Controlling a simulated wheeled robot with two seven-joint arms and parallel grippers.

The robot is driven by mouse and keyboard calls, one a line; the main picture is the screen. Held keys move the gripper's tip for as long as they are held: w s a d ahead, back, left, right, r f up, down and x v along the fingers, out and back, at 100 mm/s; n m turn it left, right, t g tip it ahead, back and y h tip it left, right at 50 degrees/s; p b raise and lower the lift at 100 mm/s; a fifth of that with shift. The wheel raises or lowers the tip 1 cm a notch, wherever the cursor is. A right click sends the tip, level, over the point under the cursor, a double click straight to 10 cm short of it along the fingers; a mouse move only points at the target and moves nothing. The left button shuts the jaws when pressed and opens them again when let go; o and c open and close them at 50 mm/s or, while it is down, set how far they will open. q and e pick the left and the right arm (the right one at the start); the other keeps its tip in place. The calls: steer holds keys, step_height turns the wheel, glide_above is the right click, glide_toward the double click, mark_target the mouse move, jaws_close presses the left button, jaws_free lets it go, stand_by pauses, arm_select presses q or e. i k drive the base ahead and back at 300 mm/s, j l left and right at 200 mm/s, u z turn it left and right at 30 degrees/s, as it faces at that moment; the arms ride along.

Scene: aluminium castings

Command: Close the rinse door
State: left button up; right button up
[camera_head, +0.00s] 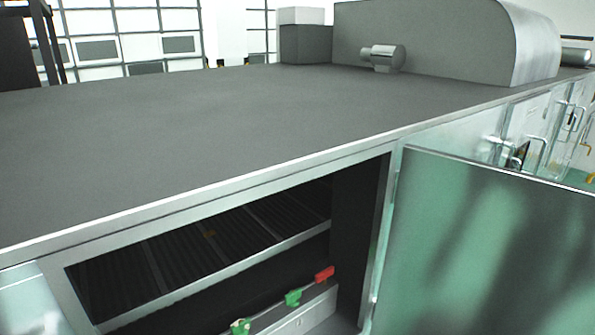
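The rinse door (480,245) is a green-tinted, glossy panel on the right of the head view. It stands open, swung outward from its hinge side at the right edge of the opening. The opening (215,265) in the cabinet front shows a dark inside with a ribbed rack and a pale rail. Green clips (293,298) and a red clip (325,274) sit low in the opening. The door's outer and lower edges run out of the picture. Neither of my grippers is in view.
The grey cabinet top (200,130) is wide and mostly clear. A rounded grey housing (430,40) with a cylinder (383,57) and a grey box (305,42) stand at its back. More cabinet fronts with handles (535,150) continue at the right, beyond the door.

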mark_target(474, 247)
steer(key=k+l+u, duration=0.1)
steer(key=l, duration=0.25)
steer(key=k+l, duration=0.15)
steer(key=l, duration=0.2)
steer(key=k+l+u, duration=0.15)
steer(key=l, duration=0.2)
steer(key=k+l+u, duration=0.2)
steer(key=l, duration=0.25)
steer(key=l+u, duration=0.25)
steer(key=l, duration=0.2)
steer(key=k+l+u, duration=0.2)
steer(key=l, duration=0.2)
steer(key=k+l+u, duration=0.2)
steer(key=l, duration=0.2)
steer(key=k+l+u, duration=0.1)
steer(key=l+u, duration=0.15)
steer(key=i+l+u, duration=0.1)
steer(key=l+u, duration=0.25)
steer(key=l, duration=0.6)
steer(key=l+u, duration=0.4)
steer(key=l, duration=0.55)
